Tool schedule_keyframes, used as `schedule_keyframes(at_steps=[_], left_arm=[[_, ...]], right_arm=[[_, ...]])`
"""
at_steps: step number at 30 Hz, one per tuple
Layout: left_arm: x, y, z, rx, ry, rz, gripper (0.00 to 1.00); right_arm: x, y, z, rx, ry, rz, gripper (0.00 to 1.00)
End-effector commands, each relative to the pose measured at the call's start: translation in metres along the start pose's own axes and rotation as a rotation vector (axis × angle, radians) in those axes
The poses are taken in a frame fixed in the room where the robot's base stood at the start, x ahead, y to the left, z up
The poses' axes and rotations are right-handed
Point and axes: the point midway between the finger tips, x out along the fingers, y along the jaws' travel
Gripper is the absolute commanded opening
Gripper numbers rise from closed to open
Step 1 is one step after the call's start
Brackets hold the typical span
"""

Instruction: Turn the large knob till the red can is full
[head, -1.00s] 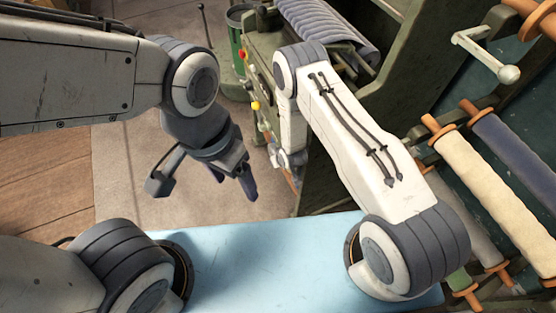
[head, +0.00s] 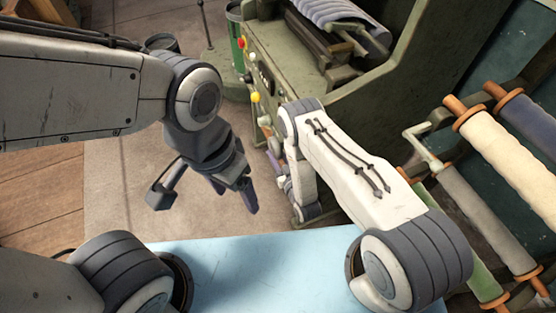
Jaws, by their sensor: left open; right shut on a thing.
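My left gripper (head: 204,197) is open and empty, fingers spread above the floor to the left of the green machine (head: 390,100). My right arm reaches over the pale blue surface, and its wrist bends down beside the machine's front panel. The front panel carries a red button (head: 241,43) and a yellow button (head: 254,97). I cannot make out the large knob or the red can; the lower part of the panel is covered by my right arm.
Fabric rolls on orange-ended rods, among them a cream roll (head: 505,150), hang at the right, near a pale crank handle (head: 425,150). The pale blue surface (head: 270,265) is bare in front. Open floor lies left.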

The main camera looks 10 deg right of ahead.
Motion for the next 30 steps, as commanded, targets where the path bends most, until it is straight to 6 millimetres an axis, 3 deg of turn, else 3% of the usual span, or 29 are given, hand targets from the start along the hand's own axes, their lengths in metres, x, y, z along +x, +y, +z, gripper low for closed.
schedule_keyframes(at_steps=[3, 9, 12, 20, 30], left_arm=[[0.004, 0.0, 0.0, 0.0, 0.0, 0.0, 0.76], [-0.039, 0.003, -0.002, 0.0, 0.001, 0.0, 0.76], [-0.048, 0.004, -0.003, 0.0, 0.001, 0.0, 0.76], [-0.051, 0.004, -0.003, 0.0, 0.0, 0.0, 0.76], [-0.042, 0.003, -0.002, 0.0, 0.0, 0.0, 0.76]], right_arm=[[0.002, 0.001, 0.004, -0.001, 0.066, 0.003, 0.0], [0.004, 0.001, -0.004, -0.001, 0.189, 0.003, 0.0], [0.006, 0.001, 0.0, -0.001, 0.254, 0.004, 0.0], [0.01, 0.002, 0.004, -0.001, 0.415, 0.004, 0.0], [0.014, 0.002, 0.004, 0.0, 0.577, 0.005, 0.0]])
